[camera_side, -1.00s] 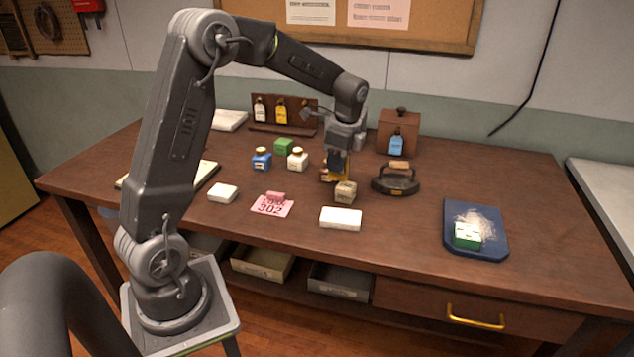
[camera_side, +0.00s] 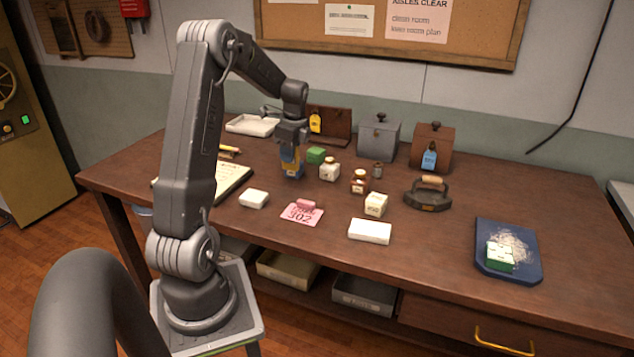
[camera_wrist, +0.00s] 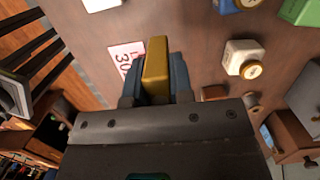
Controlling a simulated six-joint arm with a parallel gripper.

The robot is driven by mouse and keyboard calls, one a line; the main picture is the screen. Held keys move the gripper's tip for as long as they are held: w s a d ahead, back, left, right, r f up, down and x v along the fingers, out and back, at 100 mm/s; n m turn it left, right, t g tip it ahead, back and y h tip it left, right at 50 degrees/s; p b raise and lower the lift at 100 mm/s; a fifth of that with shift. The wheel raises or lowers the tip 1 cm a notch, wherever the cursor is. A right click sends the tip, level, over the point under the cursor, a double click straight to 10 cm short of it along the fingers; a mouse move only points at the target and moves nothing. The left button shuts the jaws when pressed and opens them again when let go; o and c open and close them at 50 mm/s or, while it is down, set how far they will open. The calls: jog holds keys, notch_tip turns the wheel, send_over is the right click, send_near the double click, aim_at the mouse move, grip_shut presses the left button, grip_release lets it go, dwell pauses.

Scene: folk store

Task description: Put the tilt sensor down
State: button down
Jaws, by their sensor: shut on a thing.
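My gripper (camera_side: 291,163) is above the left middle part of the wooden table in the side view. In the wrist view my gripper (camera_wrist: 156,75) has its two blue fingers shut on a yellow block (camera_wrist: 156,66), seemingly the tilt sensor. A bit of the yellow block (camera_side: 287,154) shows in the side view, mostly hidden by the fingers. A blue-bodied jar (camera_wrist: 227,5) shows at the top of the wrist view, apart from the block. In the side view the fingers and that jar overlap, so I cannot tell the gap or the height above the table.
A white jar (camera_side: 329,171), green block (camera_side: 316,155) and brown jar (camera_side: 360,182) stand right of my gripper. In front lie a pink card (camera_side: 293,216) and white block (camera_side: 254,199). A flat iron (camera_side: 428,196) and blue tray (camera_side: 522,270) are farther right, with bare table between.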

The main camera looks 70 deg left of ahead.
jog(key=w+f, duration=0.1)
jog(key=w, duration=0.1)
jog(key=w+d+f, duration=0.1)
jog(key=w+f, duration=0.1)
jog(key=w+d+f, duration=0.1)
jog(key=w, duration=0.2)
jog(key=shift+w+d+f, duration=0.1)
jog(key=shift+d+f, duration=0.05)
jog(key=shift+f, duration=2.1)
jog(key=shift+f, duration=0.1)
jog(key=c, duration=1)
grip_release()
